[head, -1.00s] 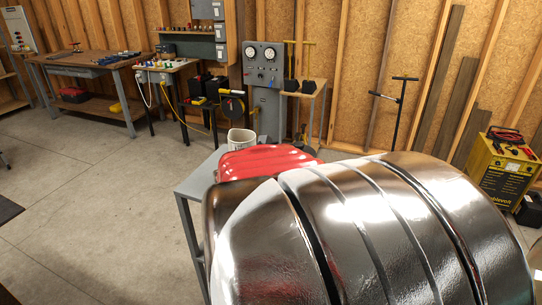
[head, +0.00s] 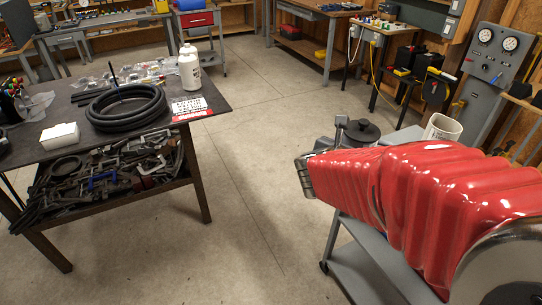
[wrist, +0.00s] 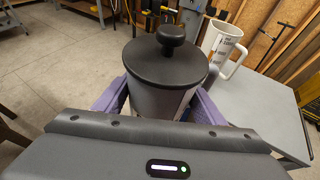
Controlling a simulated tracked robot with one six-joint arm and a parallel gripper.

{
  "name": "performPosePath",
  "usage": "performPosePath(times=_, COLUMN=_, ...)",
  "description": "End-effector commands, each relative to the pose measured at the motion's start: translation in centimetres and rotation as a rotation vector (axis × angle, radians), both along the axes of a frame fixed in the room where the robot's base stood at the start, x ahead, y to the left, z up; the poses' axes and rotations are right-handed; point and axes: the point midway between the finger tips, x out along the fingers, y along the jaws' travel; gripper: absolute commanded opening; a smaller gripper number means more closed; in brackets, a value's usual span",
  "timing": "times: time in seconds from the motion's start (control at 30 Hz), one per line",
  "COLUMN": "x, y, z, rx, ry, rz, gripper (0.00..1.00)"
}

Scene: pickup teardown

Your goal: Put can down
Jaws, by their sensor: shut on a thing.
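My gripper (wrist: 165,100) is shut on a light grey can (wrist: 158,101) with a black lid and round knob. In the wrist view the purple fingers flank the can, which looks upright. In the head view the can's black lid (head: 358,130) shows beyond my red arm, and its body is mostly hidden. The can is beside the left part of a grey cart top (wrist: 262,108). Its bottom is hidden, so I cannot tell whether it touches anything.
A white mug (head: 441,129) stands on the cart, right of the can, also in the wrist view (wrist: 222,42). A dark table (head: 130,145) at left holds a coiled black hose (head: 126,106), a white bottle (head: 189,68) and a white box (head: 60,136). Open floor lies between.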

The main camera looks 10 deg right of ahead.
Motion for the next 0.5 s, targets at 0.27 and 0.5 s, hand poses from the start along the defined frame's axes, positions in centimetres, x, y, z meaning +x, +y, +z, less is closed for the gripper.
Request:
performPosePath(times=0.27, x=8.1, y=9.5, z=-0.5, rx=-0.002, ry=-0.003, rz=0.275, gripper=0.26)
performPosePath(times=0.5, x=13.9, y=17.0, z=-1.2, rx=0.000, ry=0.003, rz=0.484, gripper=0.26)
